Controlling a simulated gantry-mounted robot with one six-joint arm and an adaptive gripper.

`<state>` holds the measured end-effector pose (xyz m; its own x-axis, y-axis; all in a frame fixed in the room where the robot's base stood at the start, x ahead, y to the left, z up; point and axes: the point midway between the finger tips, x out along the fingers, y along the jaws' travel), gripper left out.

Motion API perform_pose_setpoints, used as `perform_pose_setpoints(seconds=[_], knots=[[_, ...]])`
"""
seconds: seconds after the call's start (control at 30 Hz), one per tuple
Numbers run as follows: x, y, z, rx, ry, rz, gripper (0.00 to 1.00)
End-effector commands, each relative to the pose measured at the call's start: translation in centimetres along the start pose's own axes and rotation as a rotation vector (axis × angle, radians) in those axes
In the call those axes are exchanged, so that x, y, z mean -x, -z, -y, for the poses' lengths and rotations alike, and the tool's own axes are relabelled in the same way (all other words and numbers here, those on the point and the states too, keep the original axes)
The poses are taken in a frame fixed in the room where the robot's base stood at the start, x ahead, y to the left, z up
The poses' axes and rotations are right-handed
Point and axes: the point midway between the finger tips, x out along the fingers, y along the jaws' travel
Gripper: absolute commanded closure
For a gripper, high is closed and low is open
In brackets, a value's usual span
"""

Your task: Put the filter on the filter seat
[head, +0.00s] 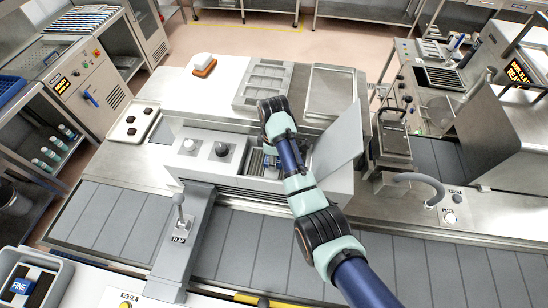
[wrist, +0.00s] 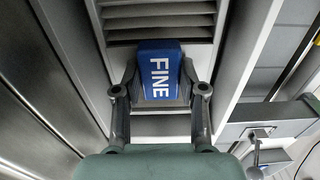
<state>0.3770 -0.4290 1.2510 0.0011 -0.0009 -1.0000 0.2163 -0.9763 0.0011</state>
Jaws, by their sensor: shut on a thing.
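The filter is a blue block marked FINE (wrist: 160,72). In the wrist view it sits between the two fingers of my gripper (wrist: 160,92), which is shut on it. Behind it are a pale grey recess and dark louvres (wrist: 158,22). In the head view my arm reaches over a grey machine housing (head: 205,160) with a raised lid (head: 338,138), and the gripper is mostly hidden by the arm. I cannot clearly make out the filter seat or tell whether the filter touches it.
Another blue block marked FINE (head: 20,286) lies in a grey bin at the lower left. A lever post marked FLAP (head: 180,225) stands in front of the housing. The raised lid is close to the right of my arm. A grey mould tray (head: 264,82) lies behind.

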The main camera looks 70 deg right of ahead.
Motion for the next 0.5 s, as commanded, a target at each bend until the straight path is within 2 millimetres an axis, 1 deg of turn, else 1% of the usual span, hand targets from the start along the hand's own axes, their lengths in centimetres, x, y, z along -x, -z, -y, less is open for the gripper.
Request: perform_pose_setpoints(seconds=[0.03,0.17,0.2,0.43,0.5], knots=[[-0.16,-0.01,0.02,0.000,0.001,0.000,0.57],[-0.12,-0.01,0.02,0.000,0.001,0.000,0.36],[-0.12,-0.01,0.02,0.000,0.001,0.000,0.34],[-0.09,-0.01,0.02,0.000,0.001,0.000,0.34],[0.31,0.00,0.00,0.000,0.000,0.000,0.34]])
